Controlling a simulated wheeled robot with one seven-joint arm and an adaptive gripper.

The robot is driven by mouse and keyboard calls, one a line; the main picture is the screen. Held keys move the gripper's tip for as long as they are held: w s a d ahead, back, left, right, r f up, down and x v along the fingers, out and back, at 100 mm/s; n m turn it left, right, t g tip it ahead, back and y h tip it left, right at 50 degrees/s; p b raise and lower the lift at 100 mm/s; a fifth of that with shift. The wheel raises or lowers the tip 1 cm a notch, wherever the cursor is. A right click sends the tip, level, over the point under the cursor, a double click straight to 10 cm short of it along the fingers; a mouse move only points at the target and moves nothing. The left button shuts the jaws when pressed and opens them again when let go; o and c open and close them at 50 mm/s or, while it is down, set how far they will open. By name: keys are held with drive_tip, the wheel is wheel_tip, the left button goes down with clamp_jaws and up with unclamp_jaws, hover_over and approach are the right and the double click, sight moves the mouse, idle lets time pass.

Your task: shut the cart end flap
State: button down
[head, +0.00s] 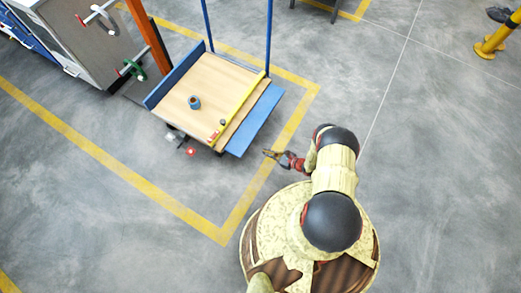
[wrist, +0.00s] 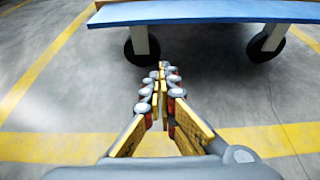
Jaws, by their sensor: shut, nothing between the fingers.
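The cart (head: 200,95) has a wooden deck and blue edges. Its blue end flap (head: 255,120) hangs out, lowered, at the end nearest my base, beyond a yellow strip (head: 237,106). My gripper (head: 266,153) is shut and empty, low over the floor just off the flap's near corner and apart from it. In the wrist view my gripper (wrist: 162,72) points toward the cart's underside. A blue edge (wrist: 200,12) crosses above its fingertips, with dark wheels behind. I cannot tell how the flap is hinged.
A small blue ring-shaped item (head: 195,102) and a small dark item (head: 222,122) lie on the deck. Blue posts rise at the cart's far side. A grey cabinet (head: 85,40) stands at upper left. Yellow floor lines (head: 150,195) surround the cart.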

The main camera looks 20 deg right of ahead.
drive_tip(key=b+x, duration=0.3)
drive_tip(key=x, duration=0.7)
drive_tip(key=shift+s+d+r, duration=0.1)
drive_tip(key=shift+s+r, duration=0.05)
drive_tip(key=shift+r, duration=0.9)
drive_tip(key=shift+s+d+r, duration=0.1)
drive_tip(key=shift+s+r, duration=0.1)
drive_tip(key=shift+r, duration=0.85)
drive_tip(key=shift+r, duration=0.1)
drive_tip(key=shift+r+g+h+p, duration=0.3)
drive_tip(key=shift+g+h+p, duration=0.15)
drive_tip(key=shift+p, duration=0.3)
